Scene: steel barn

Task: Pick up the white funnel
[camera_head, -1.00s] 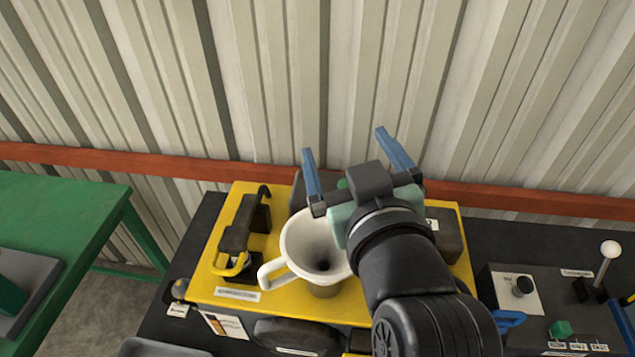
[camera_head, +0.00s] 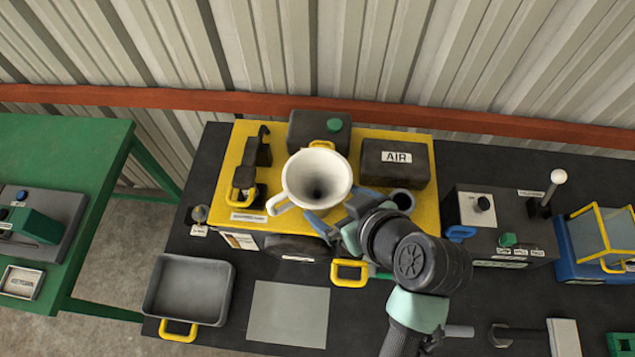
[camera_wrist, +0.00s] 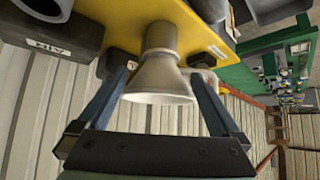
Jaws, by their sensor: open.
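The white funnel (camera_head: 316,176) stands wide mouth up on the yellow panel (camera_head: 222,205), with its handle toward the lower left in the head view. In the wrist view the funnel (camera_wrist: 158,80) lies between the two blue fingers, its wide rim toward my palm. My gripper (camera_head: 318,208) is open, in front of the funnel on the near side. In the wrist view my gripper (camera_wrist: 163,88) shows gaps between the fingers and the funnel's body. The funnel's lower part is partly hidden by my gripper in the head view.
A dark box marked AIR (camera_head: 396,163) stands right of the funnel, another dark box (camera_head: 319,130) behind it. A black clamp-like part (camera_head: 254,160) stands left. A grey tray (camera_head: 188,290) and a bare grey plate (camera_head: 288,313) lie in front. The corrugated wall rises behind.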

